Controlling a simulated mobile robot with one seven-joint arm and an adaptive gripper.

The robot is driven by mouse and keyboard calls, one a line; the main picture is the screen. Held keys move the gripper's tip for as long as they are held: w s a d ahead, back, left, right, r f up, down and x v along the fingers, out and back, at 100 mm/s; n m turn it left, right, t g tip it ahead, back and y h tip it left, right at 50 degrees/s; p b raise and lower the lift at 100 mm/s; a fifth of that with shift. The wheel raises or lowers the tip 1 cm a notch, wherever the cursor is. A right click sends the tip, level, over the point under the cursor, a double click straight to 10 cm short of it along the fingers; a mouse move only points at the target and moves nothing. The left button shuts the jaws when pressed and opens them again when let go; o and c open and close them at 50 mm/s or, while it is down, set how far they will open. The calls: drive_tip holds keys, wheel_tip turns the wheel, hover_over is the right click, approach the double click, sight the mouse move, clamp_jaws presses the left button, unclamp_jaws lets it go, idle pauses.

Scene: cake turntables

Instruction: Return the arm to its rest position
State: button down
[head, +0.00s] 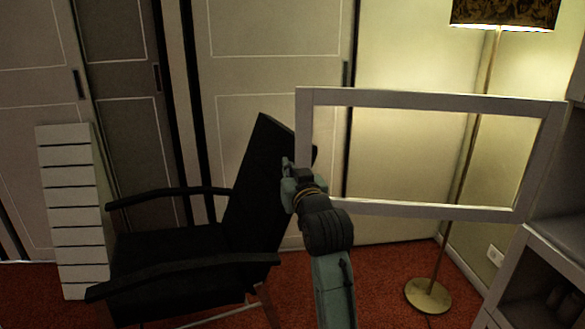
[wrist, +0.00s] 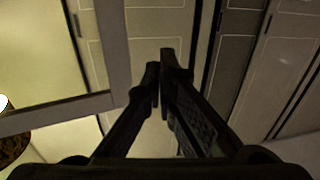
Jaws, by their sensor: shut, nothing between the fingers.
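My gripper (head: 287,163) is at the end of my raised arm, near the middle of the head view. It is just in front of the left edge of an open framed cabinet door (head: 420,99); I cannot tell whether they touch. In the wrist view my gripper's two dark fingers (wrist: 160,80) are together with nothing between them. The framed door also shows in the wrist view (wrist: 118,50), to the left of the fingers. No cake turntable shows in either view.
A black armchair (head: 180,262) stands left of and behind my arm. A white slatted unit (head: 72,190) is farther left. A floor lamp (head: 428,294) stands behind the door at right. Cabinet shelving (head: 560,240) is at the right edge. Sliding wardrobe doors (head: 250,60) line the back.

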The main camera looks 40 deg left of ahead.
drive_tip(key=s+d, duration=0.1)
drive_tip(key=s, duration=0.2)
drive_tip(key=s+d+b, duration=0.1)
drive_tip(key=s, duration=0.1)
drive_tip(key=shift+s+d+f, duration=0.1)
drive_tip(key=shift+d+f, duration=0.15)
drive_tip(key=shift+d, duration=0.1)
